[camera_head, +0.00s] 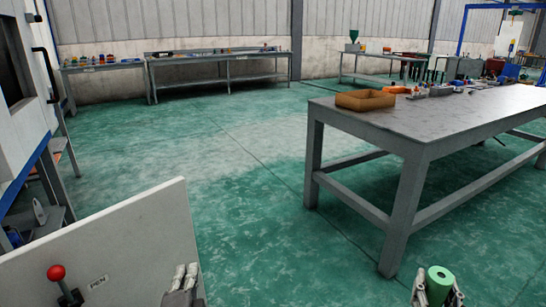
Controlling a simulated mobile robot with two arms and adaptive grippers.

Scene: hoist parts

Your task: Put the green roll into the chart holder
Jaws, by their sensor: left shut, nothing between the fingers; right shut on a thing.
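The green roll (439,277) is at the bottom right of the head view, upright, with the round opening in its top end showing. My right gripper (436,287) is shut on it, with a finger on each side; the roll's lower part is cut off by the frame edge. My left gripper (184,273) is shut and empty at the bottom, beside the right edge of a pale panel. I cannot make out a chart holder in this view.
The pale panel (120,240) has a red-knobbed lever (58,275). A grey table (440,115) stands at right with a brown open box (365,100) and several small items. Workbenches (215,60) line the back wall. Green floor in the middle is clear.

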